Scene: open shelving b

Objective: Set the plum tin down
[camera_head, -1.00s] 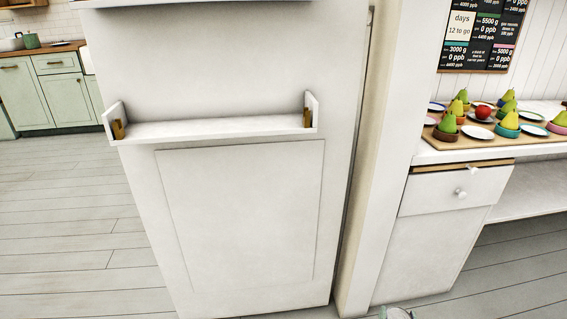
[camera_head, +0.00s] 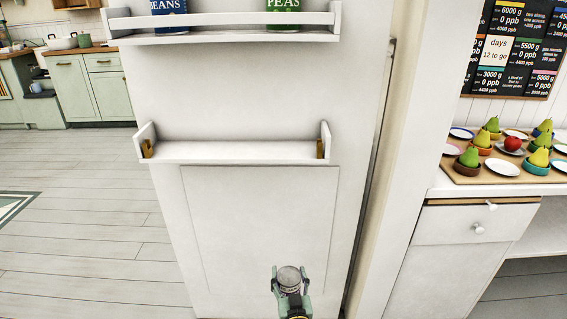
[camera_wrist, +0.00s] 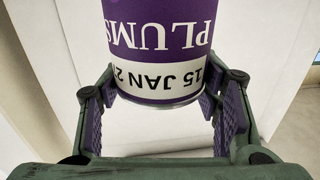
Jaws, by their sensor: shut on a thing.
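The plum tin (camera_wrist: 158,55) has a purple label reading PLUMS and a white band with "15 JAN"; its print is upside down in the wrist view. My gripper (camera_wrist: 160,105) is shut on it, with a padded finger on each side. In the head view my gripper (camera_head: 290,284) is low in front of the white shelving unit, and the tin's grey metal top (camera_head: 289,274) shows between the fingers. The tin is below the lower shelf and apart from it. The lower shelf (camera_head: 235,154) is empty, with side brackets.
The upper shelf (camera_head: 225,36) holds a beans tin (camera_head: 169,6) and a peas tin (camera_head: 284,14) behind a front rail. At right, a counter (camera_head: 490,187) bears a board with pears, a red apple and plates. Open floor (camera_head: 75,215) lies to the left.

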